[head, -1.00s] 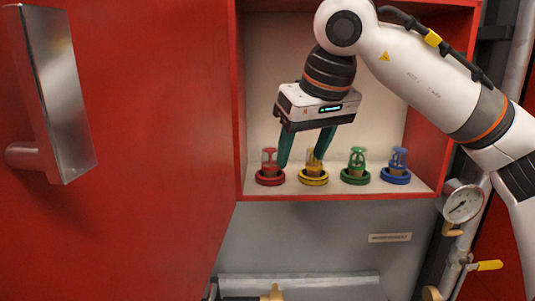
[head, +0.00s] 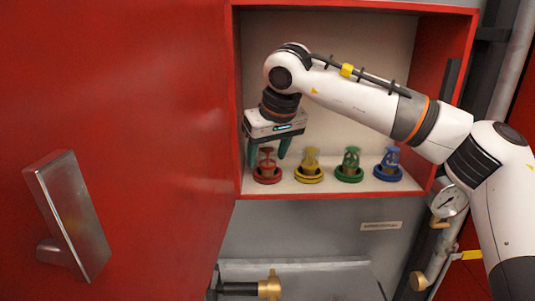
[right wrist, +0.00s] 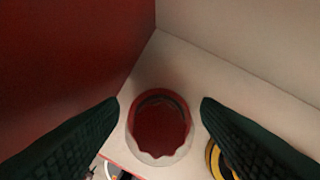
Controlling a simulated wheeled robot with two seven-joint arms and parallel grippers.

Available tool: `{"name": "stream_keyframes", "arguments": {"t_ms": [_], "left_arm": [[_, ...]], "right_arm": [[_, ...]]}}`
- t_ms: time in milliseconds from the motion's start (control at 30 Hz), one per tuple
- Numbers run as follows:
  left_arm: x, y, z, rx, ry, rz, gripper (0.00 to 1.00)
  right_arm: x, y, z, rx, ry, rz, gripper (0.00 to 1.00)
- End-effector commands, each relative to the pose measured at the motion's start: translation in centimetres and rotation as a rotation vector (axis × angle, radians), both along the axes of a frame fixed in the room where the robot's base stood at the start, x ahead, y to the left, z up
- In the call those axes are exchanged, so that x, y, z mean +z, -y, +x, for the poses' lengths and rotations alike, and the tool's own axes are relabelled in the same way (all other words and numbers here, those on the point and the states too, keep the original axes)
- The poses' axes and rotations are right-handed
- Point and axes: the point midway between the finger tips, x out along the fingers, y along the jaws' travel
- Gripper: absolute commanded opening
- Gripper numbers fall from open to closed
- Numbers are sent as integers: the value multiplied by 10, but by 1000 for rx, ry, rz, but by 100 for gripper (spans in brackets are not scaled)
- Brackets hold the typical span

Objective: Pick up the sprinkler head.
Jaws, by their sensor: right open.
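Several sprinkler heads stand upright in a row on the shelf of the red cabinet, each in a ring-shaped holder of its own colour: red (head: 267,160), yellow (head: 310,160), green (head: 350,160) and blue (head: 389,160). My right gripper (head: 268,153) is open above the red one, its dark green fingers to the left and right of the head's top. In the right wrist view, the red sprinkler head (right wrist: 160,128) shows from above between the open fingers, with a gap on each side. My left gripper is not in view.
The cabinet's left wall (right wrist: 65,70) is close to the red head. The yellow holder (right wrist: 218,160) is close on the right. An open red door with a metal handle (head: 72,215) fills the left. A pressure gauge (head: 449,201) is at the lower right.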

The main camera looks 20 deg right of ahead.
Motion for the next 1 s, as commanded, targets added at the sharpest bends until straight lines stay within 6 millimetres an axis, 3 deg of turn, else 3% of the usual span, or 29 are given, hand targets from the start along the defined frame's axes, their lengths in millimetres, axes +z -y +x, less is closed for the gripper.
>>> {"name": "stream_keyframes", "arguments": {"t_ms": [200,533,833,1000], "left_arm": [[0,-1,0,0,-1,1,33],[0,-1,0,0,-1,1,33],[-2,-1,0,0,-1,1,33],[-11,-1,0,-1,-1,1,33]], "right_arm": [[-1,0,0,0,1,0,58],[-1,0,0,0,1,1,8],[1,0,0,0,2,1,8],[13,-1,1,0,3,1,8]]}}
